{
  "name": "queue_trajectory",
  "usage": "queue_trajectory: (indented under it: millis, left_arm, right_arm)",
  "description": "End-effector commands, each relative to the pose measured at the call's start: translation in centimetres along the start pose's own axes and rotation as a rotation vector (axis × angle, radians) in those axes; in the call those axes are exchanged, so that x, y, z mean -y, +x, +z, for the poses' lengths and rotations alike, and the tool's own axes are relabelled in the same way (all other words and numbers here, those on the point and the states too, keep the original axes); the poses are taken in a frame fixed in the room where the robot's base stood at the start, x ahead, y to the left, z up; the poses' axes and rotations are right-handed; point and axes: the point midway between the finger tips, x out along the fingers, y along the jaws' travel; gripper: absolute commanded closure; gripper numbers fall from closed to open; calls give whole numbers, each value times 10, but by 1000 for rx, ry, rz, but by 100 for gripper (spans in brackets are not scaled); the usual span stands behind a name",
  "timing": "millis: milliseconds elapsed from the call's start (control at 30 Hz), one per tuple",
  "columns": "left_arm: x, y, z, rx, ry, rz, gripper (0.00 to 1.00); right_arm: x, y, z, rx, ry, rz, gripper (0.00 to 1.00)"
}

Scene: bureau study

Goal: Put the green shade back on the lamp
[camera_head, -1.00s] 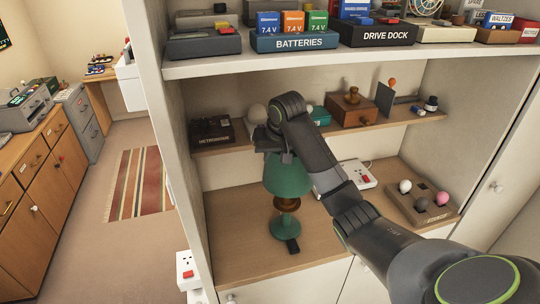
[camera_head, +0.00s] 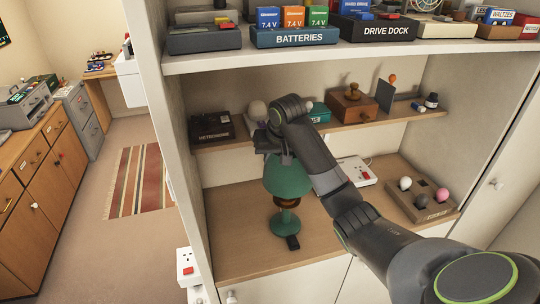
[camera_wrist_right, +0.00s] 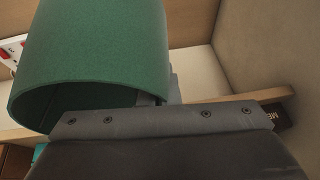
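The green shade (camera_head: 287,180) is upright over the lamp base (camera_head: 284,223) on the lower shelf, its lower edge close above the brown stem. Whether it rests on the base or hangs just above it I cannot tell. My right gripper (camera_head: 278,155) is at the shade's top edge. In the right wrist view the shade (camera_wrist_right: 95,50) fills the upper left with its open rim showing. My right gripper (camera_wrist_right: 158,97) has a finger on each side of the shade's wall there, and looks shut on it. My left gripper is out of view.
A small dark object (camera_head: 293,242) lies by the lamp base. A white socket strip (camera_head: 357,172) and a tray with balls (camera_head: 422,205) are to the right. The middle shelf (camera_head: 345,132), with a wooden box (camera_head: 352,106), is just behind my arm. The cabinet's side wall is left.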

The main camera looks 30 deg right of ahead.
Motion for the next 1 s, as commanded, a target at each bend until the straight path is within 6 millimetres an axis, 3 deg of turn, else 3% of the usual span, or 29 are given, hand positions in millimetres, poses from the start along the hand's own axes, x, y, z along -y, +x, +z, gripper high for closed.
queue_trajectory:
  millis: [1000]
  left_arm:
    - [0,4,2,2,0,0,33]
  right_arm:
    - [-2,19,8,0,0,1,100]
